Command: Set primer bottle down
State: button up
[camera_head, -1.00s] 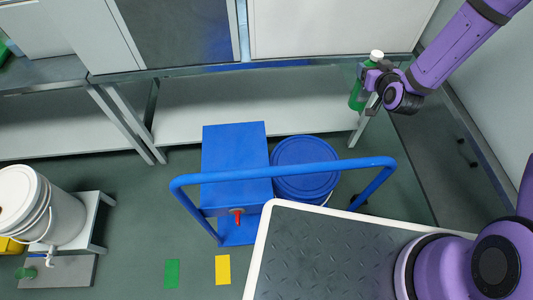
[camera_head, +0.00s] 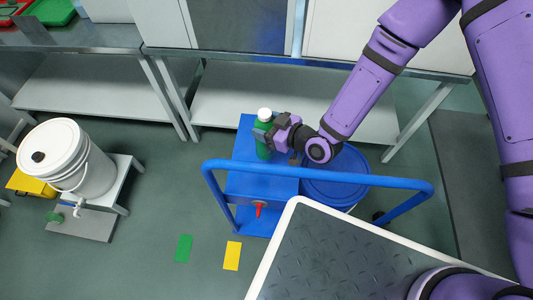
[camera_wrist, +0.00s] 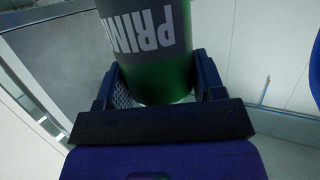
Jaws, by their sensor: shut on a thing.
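The primer bottle is green with a white cap (camera_head: 263,134); in the wrist view its dark label (camera_wrist: 150,35) shows the letters "PRIM". My gripper (camera_head: 268,136) is shut on the bottle, with one finger on each side of it.
A white bucket (camera_head: 85,165) stands at left. A steel shelf (camera_head: 90,92) runs behind.

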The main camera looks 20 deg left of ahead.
aim_at(265, 146)
jog(key=shift+s+a+f, duration=0.1)
jog(key=shift+s+f, duration=0.1)
jog(key=shift+f, duration=2.35)
jog(key=shift+s+a+f, duration=0.1)
jog(key=shift+s+f, duration=0.05)
jog(key=shift+f, duration=2.5)
jog(key=o, duration=1.4)
jog(key=shift+o, duration=0.2)
jog(key=shift+d+r, duration=0.15)
jog(key=shift+r, duration=0.05)
jog(key=v, duration=0.7)
jog(key=shift+d, duration=0.15)
